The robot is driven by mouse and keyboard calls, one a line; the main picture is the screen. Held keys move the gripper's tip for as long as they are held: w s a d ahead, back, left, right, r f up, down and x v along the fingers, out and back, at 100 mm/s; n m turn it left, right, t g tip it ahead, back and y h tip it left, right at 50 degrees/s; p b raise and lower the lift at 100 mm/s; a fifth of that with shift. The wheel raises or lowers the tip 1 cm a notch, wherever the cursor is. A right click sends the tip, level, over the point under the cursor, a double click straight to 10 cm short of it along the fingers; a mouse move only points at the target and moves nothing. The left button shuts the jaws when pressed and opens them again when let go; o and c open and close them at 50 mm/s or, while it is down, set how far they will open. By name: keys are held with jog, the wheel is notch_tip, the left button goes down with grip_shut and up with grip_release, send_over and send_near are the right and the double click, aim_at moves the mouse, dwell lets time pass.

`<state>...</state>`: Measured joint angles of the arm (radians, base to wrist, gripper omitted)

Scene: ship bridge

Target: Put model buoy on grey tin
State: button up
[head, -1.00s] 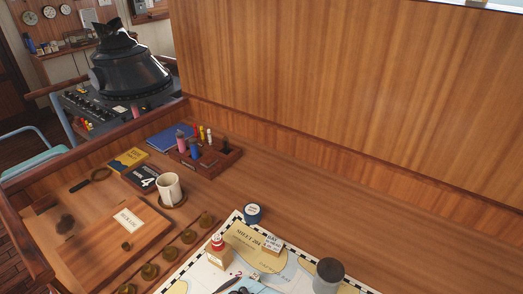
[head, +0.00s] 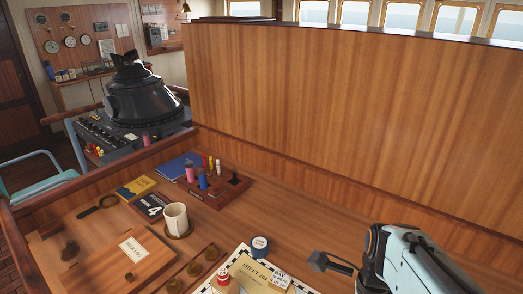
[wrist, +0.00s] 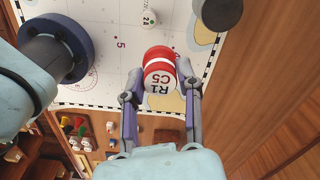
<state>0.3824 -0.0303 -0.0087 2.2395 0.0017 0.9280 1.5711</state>
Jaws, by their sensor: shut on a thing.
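My gripper (wrist: 161,84) is shut on a red and white cylinder lettered "R1 C5", which looks like the model buoy (wrist: 159,60); a finger lies on each side of it. The buoy shows over the chart in the wrist view; how far above it I cannot tell. A dark grey cylinder, which looks like the grey tin (wrist: 222,12), stands near the chart's edge at the wrist view's upper right, apart from the buoy. In the head view, my arm shows at the lower right; the buoy and tin are not seen there.
The chart (wrist: 100,90) lies on the wooden desk beside a tall wooden panel (head: 330,110).

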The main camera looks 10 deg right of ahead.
jog(key=w+d+f, duration=0.1)
jog(key=w+f, duration=0.1)
jog(key=w, duration=0.1)
jog(key=w+d+f, duration=0.1)
jog(key=w+f, duration=0.2)
jog(key=w+d+f, duration=0.2)
jog(key=w+f, duration=0.1)
jog(key=shift+w+f, duration=0.1)
jog(key=shift+w, duration=0.2)
jog(key=shift+w+f, duration=0.15)
jog(key=shift+f, duration=1.55)
jog(key=o, duration=0.8)
jog(key=shift+f, duration=0.15)
jog(key=shift+o, duration=0.2)
